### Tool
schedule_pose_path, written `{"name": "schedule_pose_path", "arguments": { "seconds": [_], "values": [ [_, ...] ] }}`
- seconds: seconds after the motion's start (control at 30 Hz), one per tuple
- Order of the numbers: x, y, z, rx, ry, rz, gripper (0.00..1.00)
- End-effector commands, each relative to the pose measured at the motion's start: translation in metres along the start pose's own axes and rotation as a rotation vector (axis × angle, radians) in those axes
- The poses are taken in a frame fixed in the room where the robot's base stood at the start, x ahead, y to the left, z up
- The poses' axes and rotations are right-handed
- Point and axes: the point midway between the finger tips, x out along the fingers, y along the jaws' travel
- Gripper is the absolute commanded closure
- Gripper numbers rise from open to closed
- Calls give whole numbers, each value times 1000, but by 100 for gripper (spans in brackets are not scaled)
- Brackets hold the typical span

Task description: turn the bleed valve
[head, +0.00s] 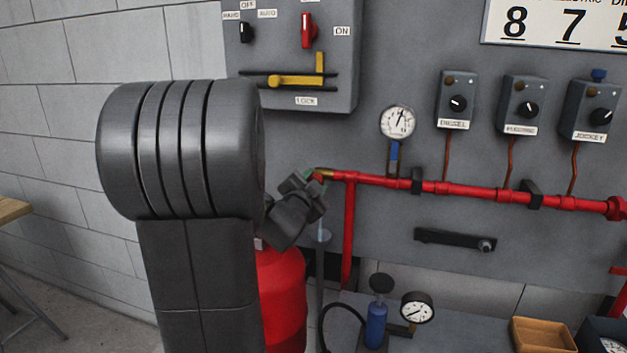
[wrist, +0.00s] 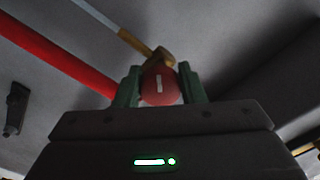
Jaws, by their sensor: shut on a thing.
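The bleed valve's brass body (head: 324,171) sits at the left end of the red pipe on the grey panel. In the wrist view the brass body (wrist: 147,46) shows above a round red knob (wrist: 159,86) with a white mark. My gripper (head: 313,178) is at this pipe end, partly hidden behind its own dark housing. In the wrist view its two green fingers (wrist: 159,88) stand on either side of the red knob and are shut on it. The knob is largely hidden in the head view. The white mark runs nearly upright in the wrist picture.
The red pipe (head: 460,189) runs right along the panel, with a pressure gauge (head: 398,122) above it. A selector box (head: 290,55) hangs above my gripper. A red cylinder (head: 282,300) stands below. A blue hand pump (head: 377,322) and a wooden tray (head: 543,336) are lower right.

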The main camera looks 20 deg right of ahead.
Motion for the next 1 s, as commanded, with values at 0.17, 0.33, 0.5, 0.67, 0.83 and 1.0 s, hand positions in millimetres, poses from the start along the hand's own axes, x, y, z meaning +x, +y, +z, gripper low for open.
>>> {"name": "schedule_pose_path", "arguments": {
  "seconds": [0.17,0.33,0.5,0.67,0.83,1.0],
  "values": [
    [0,1,0,-81,-2,2,87],
    [0,1,1,-125,-3,1,87],
    [0,2,1,-142,-3,1,87],
    [0,2,1,-143,-2,2,87],
    [0,2,1,-143,-2,2,87],
    [0,1,1,-142,-2,1,43]
  ]
}}
